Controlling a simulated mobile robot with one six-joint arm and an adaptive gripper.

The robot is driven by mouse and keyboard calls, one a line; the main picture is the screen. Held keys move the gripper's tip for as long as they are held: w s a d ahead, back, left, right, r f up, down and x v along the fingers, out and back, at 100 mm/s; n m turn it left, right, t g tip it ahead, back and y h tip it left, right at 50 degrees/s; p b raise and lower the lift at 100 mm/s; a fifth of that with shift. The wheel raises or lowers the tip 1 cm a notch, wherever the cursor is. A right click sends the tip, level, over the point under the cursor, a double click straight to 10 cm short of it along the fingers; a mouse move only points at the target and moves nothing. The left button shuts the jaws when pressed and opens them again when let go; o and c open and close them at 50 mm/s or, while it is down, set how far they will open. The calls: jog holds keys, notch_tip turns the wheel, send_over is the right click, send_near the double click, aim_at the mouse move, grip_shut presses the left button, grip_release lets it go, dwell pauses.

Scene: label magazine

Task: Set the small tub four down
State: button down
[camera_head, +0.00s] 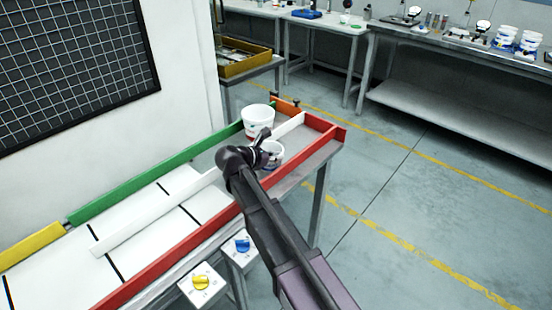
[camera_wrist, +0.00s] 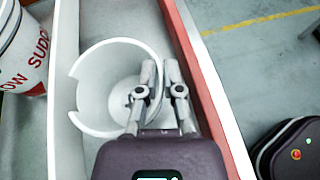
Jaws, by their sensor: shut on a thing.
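The small white tub (camera_head: 275,149) is at the far end of the table, in the lane between the white divider and the red rail. In the wrist view this tub (camera_wrist: 92,92) is open-topped and empty, with a notch in its left rim. My gripper (camera_wrist: 160,68) is shut on the right side of its wall, one finger inside and one outside. In the head view my gripper (camera_head: 262,152) and arm partly cover the tub. I cannot tell whether its base touches the lane floor.
Another white tub with red lettering (camera_head: 258,120) stands across the white divider (camera_head: 160,215); it also shows in the wrist view (camera_wrist: 24,58). The red rail (camera_head: 165,262) and green rail (camera_head: 150,182) edge the table. The near lanes are clear.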

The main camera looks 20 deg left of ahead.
jog(key=shift+f, duration=0.2)
jog(key=c, duration=1.1)
grip_release()
jog(key=shift+r, duration=0.1)
jog(key=shift+r, duration=0.15)
jog(key=shift+s+a+r, duration=0.15)
jog(key=shift+s, duration=0.05)
jog(key=p+v, duration=0.5)
jog(key=v, duration=0.6)
jog(key=shift+s+a, duration=0.1)
jog(key=shift+s, duration=0.1)
